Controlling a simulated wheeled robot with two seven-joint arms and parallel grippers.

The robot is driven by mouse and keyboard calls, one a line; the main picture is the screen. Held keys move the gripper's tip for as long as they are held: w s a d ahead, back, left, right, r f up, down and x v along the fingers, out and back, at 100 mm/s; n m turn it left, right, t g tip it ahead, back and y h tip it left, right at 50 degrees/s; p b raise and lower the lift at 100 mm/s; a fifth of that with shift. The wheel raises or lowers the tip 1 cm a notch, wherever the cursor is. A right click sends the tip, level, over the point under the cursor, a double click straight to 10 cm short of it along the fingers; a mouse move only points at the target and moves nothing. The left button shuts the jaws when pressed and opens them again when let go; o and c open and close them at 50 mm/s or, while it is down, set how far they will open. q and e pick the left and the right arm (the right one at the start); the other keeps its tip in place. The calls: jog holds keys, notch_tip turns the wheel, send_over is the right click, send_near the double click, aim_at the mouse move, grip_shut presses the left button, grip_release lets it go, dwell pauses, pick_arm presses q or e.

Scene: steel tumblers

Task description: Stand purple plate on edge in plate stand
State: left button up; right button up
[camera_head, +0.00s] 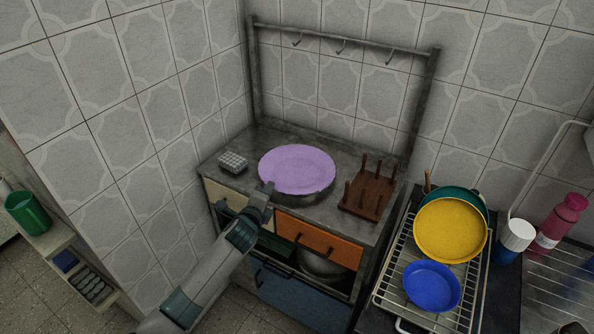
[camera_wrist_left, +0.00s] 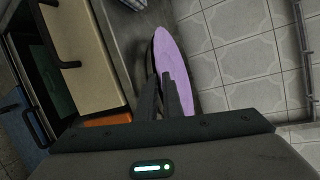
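The purple plate (camera_head: 297,168) lies about flat, face up, on top of a round dark metal piece (camera_head: 318,194) on the grey counter. It also shows in the wrist view (camera_wrist_left: 176,45), seen nearly edge-on. My left gripper (camera_head: 268,188) is at the plate's front-left rim. In the wrist view its two fingers (camera_wrist_left: 162,85) are close together, one on each side of the rim, and look shut on it. The brown wooden plate stand (camera_head: 371,190) with upright pegs stands on the counter right of the plate and looks empty. My right gripper is not in view.
A rail with hooks (camera_head: 340,45) runs behind the counter. At right, a wire rack (camera_head: 397,291) holds a yellow plate (camera_head: 450,231) and a blue plate (camera_head: 432,287). Drawers (camera_head: 318,240) are below the counter.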

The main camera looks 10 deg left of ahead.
pick_arm(q)
grip_shut()
jog(key=shift+r, duration=0.8)
notch_tip(320, 180, up, 3)
jog(key=shift+f+b, duration=0.2)
jog(key=shift+b, duration=0.4)
jog(key=w+d+r+b, duration=0.3)
jog(key=d+r, duration=0.3)
jog(key=d, duration=0.4)
jog(key=shift+w+d+r, duration=0.4)
jog(key=shift+w, duration=0.3)
